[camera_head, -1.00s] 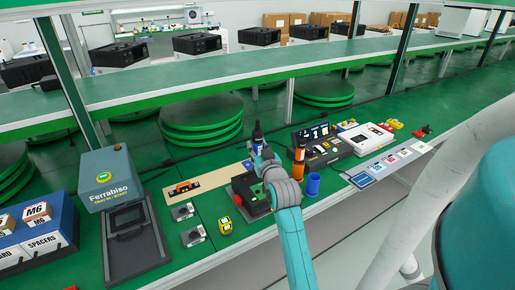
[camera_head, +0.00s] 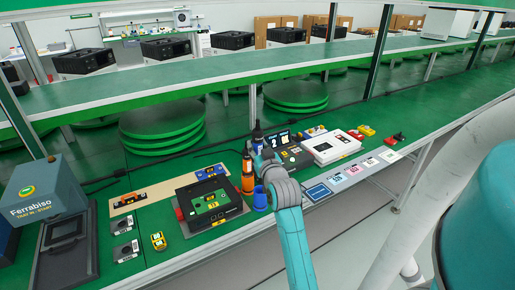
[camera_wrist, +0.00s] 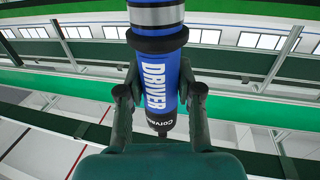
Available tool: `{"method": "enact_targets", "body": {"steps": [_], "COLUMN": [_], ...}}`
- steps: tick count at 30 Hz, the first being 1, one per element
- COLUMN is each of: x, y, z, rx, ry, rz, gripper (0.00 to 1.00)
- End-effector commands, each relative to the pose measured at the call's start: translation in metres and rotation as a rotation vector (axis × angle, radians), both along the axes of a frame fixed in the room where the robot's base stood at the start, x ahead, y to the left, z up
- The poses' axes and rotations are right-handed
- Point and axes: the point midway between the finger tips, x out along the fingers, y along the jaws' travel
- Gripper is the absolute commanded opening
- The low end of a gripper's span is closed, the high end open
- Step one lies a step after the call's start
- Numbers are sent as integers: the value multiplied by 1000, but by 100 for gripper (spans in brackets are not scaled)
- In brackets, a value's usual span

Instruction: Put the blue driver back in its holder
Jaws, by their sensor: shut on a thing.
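The blue driver (camera_wrist: 156,75), lettered "DRIVER", is clasped between the two fingers of my gripper (camera_wrist: 160,98) in the wrist view. In the head view my gripper (camera_head: 257,147) is above the bench, and only the dark upper part of the driver (camera_head: 257,125) shows above it. A blue cup-like holder (camera_head: 260,199) stands open and seemingly empty on the bench, just below my wrist in the picture. An orange driver (camera_head: 247,175) stands upright just left of the blue holder. The driver's lower end is hidden in the head view.
A black case with a green board (camera_head: 210,203) lies left of the holder. A dark instrument (camera_head: 290,152) and a white box (camera_head: 333,147) stand to the right. Coloured cards (camera_head: 354,170) line the front edge. A green shelf rail (camera_head: 180,80) runs behind.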

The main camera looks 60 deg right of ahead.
Motion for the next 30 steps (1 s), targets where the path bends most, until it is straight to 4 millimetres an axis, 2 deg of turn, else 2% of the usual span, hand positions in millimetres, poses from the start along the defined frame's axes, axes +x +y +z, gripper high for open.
{"method": "enact_targets", "body": {"steps": [8, 20, 30], "x": [0, 0, 0], "y": [0, 0, 0], "z": [-4, -27, -28], "rx": [-1, -1, -2], "ry": [-1, -1, -2], "rz": [1, 0, 0], "gripper": [0, 0, 0]}}
